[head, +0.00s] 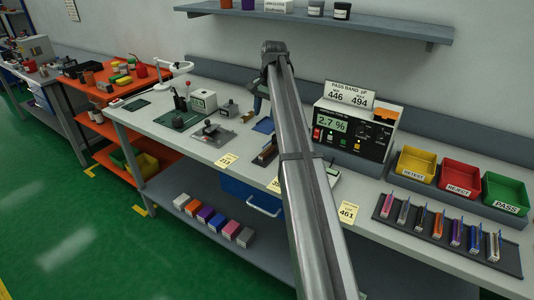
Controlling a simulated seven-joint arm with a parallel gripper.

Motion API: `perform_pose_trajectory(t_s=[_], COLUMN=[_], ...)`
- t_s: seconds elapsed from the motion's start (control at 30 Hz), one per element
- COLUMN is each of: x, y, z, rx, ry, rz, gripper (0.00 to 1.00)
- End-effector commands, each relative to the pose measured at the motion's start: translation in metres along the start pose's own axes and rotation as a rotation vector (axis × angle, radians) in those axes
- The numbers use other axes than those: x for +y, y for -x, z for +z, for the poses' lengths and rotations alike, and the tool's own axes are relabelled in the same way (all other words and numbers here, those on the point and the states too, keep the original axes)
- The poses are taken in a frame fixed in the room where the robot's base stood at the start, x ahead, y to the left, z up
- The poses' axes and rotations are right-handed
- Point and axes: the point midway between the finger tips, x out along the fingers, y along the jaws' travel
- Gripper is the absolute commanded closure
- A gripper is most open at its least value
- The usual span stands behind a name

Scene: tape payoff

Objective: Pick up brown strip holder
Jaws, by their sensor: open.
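A dark rack (508,268) on the right of the bench holds a row of small upright strip holders: pink (388,210), grey (403,212), orange (437,224), purple (456,232), dark blue (474,238) and others. The end holder (494,246) looks brownish, but it is too small to be sure of its colour. A brown piece (267,152) also shows on a dark fixture left of my arm; I cannot tell whether it is a strip holder. My gripper (258,106) hangs above the bench near that fixture, open, partly hidden behind my arm, and far left of the rack.
A tester (350,134) reading 2.7 % stands behind my arm. Yellow (416,163), red (460,175) and green (505,193) bins stand behind the rack. A shelf (390,25) overhangs the back. Tools and small fixtures crowd the bench's left.

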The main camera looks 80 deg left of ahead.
Motion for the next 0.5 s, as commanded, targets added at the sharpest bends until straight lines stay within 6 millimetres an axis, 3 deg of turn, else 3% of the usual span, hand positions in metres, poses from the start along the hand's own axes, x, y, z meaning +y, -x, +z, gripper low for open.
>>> perform_pose_trajectory(t_s=[0.2, 0.5], x=[0.005, 0.011], y=[-0.022, -0.05], z=[-0.008, -0.007], rx=[0.001, 0.001], ry=[-0.081, -0.089], rz=[0.138, 0.149], gripper=[0.47, 0.47])
